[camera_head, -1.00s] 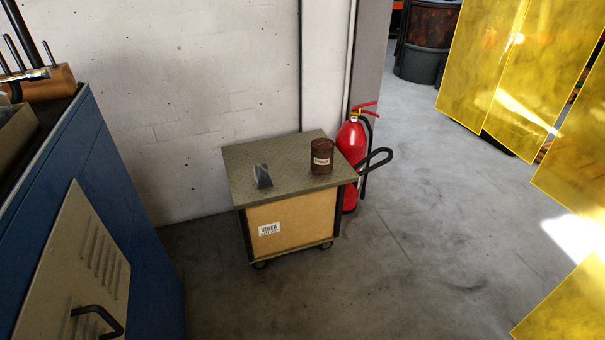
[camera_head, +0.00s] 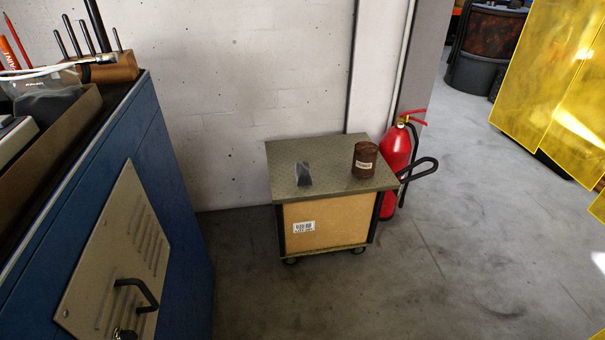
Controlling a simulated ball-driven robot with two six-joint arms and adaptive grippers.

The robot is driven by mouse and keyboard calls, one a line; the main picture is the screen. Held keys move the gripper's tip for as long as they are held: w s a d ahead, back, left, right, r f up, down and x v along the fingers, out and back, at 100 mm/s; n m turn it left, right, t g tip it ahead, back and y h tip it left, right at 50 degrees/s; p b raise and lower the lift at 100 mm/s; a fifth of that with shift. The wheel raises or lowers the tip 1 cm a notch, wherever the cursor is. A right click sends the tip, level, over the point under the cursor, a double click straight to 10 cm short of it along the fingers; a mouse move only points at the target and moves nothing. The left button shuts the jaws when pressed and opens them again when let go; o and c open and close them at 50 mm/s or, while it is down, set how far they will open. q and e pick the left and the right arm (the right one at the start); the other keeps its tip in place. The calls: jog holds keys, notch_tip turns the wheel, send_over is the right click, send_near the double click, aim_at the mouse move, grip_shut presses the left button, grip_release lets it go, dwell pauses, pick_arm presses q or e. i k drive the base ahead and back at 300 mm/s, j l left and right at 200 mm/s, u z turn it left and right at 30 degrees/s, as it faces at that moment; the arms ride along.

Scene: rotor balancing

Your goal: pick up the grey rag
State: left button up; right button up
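A small dark grey peaked object (camera_head: 304,174), which looks like the grey rag, stands on the left part of the top of a low wheeled cart (camera_head: 325,153). A brown can (camera_head: 364,160) with a pale label stands on the same top, to its right, apart from it. Neither of my grippers shows in the head view.
A blue cabinet (camera_head: 180,215) with a black handle fills the left side, with a tool block (camera_head: 108,70) and trays on top. A red fire extinguisher (camera_head: 398,160) stands right of the cart. A yellow translucent curtain (camera_head: 555,80) hangs at upper right. The floor (camera_head: 450,260) ahead is clear.

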aim_at(302, 172)
jog(key=u, duration=0.4)
jog(key=i+l+u, duration=0.1)
jog(key=u, duration=0.3)
jog(key=l+u, duration=0.15)
jog(key=u, duration=0.2)
jog(key=i+l+u, duration=0.25)
jog(key=l, duration=0.25)
jog(key=l+u, duration=0.3)
jog(key=l, duration=0.2)
jog(key=l+u, duration=0.25)
jog(key=l, duration=0.3)
